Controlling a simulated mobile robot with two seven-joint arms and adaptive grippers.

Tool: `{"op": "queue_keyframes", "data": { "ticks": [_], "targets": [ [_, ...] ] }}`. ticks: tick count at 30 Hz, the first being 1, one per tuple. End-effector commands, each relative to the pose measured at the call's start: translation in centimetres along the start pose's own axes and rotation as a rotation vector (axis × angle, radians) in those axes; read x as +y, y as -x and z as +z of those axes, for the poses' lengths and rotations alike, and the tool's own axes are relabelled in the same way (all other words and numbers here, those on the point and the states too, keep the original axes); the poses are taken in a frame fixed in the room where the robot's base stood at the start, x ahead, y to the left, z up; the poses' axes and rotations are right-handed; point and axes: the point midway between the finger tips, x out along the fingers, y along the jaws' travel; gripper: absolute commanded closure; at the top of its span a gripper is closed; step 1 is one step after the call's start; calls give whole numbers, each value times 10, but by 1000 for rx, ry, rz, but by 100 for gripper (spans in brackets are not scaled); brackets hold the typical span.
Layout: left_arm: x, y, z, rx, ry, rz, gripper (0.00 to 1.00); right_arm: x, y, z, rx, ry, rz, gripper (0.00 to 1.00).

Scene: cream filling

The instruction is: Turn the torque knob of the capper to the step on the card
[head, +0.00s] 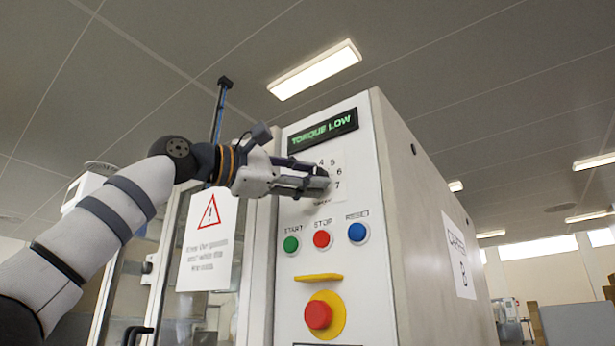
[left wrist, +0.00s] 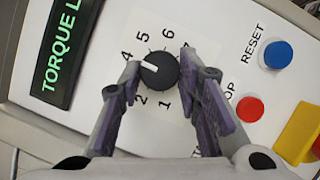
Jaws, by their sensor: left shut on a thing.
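The capper's torque knob (left wrist: 162,76) is a round black knob with a white pointer line, ringed by printed numbers on the white front panel. My left gripper (left wrist: 160,66) has one finger on each side of it and is shut on it; in the head view the gripper (head: 318,180) hides the knob. The pointer aims left in the wrist view, at about the 4. A finger covers the place of the 3. The display (head: 323,130) reads TORQUE LOW in green. A white card (head: 459,255) hangs on the capper's right side, its print too slanted to read surely. My right gripper is out of view.
Below the knob are the green START (head: 290,244), red STOP (head: 322,239) and blue RESET (head: 357,232) buttons. Lower down are a yellow ledge (head: 318,278) and a red emergency button (head: 318,314). A glazed guard with a warning sign (head: 208,240) stands at the left.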

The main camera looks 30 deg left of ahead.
Motion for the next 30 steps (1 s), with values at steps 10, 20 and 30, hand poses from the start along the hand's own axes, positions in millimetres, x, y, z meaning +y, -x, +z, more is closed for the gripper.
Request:
{"op": "queue_keyframes", "data": {
  "ticks": [10, 20, 30],
  "targets": [
    [1, -1, 0, 2, -225, -96, 97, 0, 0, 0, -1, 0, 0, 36],
    [2, -1, 0, 3, -316, -133, 97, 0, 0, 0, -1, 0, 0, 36],
    [2, -1, -1, 5, -338, -142, 97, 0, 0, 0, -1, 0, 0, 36]
  ]
}}
